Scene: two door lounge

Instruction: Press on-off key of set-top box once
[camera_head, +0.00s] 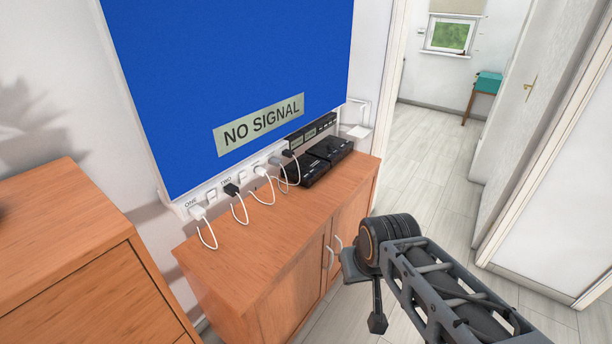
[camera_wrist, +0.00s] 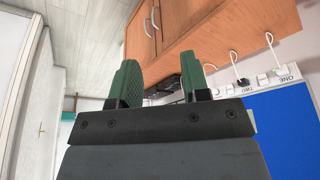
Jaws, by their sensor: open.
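Two flat black boxes stand side by side at the right end of the wooden cabinet top, a nearer one (camera_head: 303,170) and a farther one (camera_head: 331,148). I cannot tell which is the set-top box, and no on-off key can be made out. A dark piece, seemingly of the boxes, shows between my fingers in the wrist view, mostly hidden. My gripper (camera_wrist: 161,80) has two green pads, set apart with nothing between them. In the head view my arm is at lower right, in front of the cabinet and apart from the boxes.
The wooden cabinet (camera_head: 250,235) has doors with white handles. Above it hangs a screen (camera_head: 230,75) reading "NO SIGNAL". Several white cables run from a labelled socket strip onto the cabinet top. A wooden dresser (camera_head: 70,240) stands at left. Floor is clear toward the doorway at right.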

